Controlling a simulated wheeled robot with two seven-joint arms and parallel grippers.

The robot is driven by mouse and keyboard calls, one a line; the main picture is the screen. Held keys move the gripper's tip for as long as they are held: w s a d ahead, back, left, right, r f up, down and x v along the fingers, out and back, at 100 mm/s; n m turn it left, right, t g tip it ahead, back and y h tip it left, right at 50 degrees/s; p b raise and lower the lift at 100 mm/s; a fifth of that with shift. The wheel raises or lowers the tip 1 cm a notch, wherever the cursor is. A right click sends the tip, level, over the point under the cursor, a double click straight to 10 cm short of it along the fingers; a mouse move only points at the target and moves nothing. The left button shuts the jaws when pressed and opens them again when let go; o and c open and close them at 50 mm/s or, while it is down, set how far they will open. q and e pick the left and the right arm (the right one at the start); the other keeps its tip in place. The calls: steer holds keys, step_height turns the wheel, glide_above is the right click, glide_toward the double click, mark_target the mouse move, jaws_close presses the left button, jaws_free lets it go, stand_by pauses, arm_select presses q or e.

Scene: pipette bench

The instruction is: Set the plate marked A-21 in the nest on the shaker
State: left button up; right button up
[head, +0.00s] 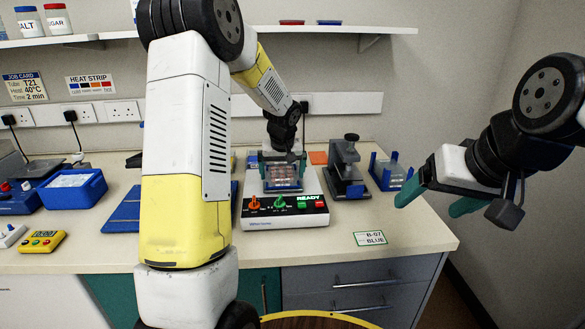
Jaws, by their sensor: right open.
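A clear plate with pinkish wells (283,177) is at the nest on top of the shaker (285,213), a white box with coloured knobs and a green READY display. Its marking is too small to read, and I cannot tell whether it is fully seated. My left gripper (283,160) is over the shaker, its teal fingers at the plate's left and right sides, seemingly closed on it. My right gripper (432,203) is open and empty in the air at the right, away from the shaker.
A dark press-like device (347,170) stands right of the shaker, then a blue holder with a clear plate (391,173). A card reading B-07 BLUE (370,238) lies near the front edge. A blue tub (72,189) stands left. My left arm hides part of the bench.

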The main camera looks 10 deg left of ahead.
arm_select(q)
steer(key=shift+r, duration=0.25)
steer(key=v, duration=1.1)
steer(key=s+r+m+h, duration=0.1)
steer(key=s+r, duration=0.2)
steer(key=s, duration=0.4)
steer(key=s+r, duration=0.4)
steer(key=s, duration=0.2)
steer(key=s+d+f+m+t+h, duration=0.1)
steer(key=s+d+m+t+h, duration=0.1)
steer(key=s, duration=1.4)
steer(key=shift+d+m, duration=0.4)
steer(key=shift+d, duration=0.45)
steer(key=shift+s, duration=0.15)
